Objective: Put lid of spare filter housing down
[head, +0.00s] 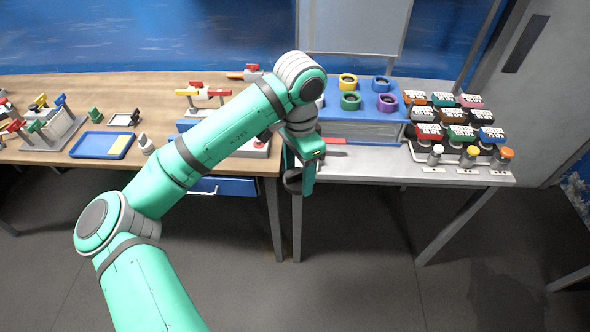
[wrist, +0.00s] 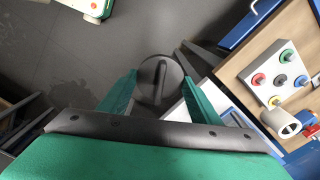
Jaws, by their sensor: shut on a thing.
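The lid (wrist: 158,80) is a round dark grey disc with a raised bar across it. In the wrist view it sits between the two green fingers of my gripper (wrist: 158,98). My gripper is shut on it. In the head view my gripper (head: 302,178) hangs at the front edge of the tables, near where the wooden and grey tops meet. The lid (head: 292,184) shows there as a dark round shape, partly hidden by the gripper. Beneath it the wrist view shows floor and part of a table edge. I cannot tell which object is the filter housing.
A blue block with coloured rings (head: 368,101) stands on the grey table (head: 375,165). A blue tray (head: 90,146) lies on the wooden table (head: 235,165). The grey table's front strip is mostly clear.

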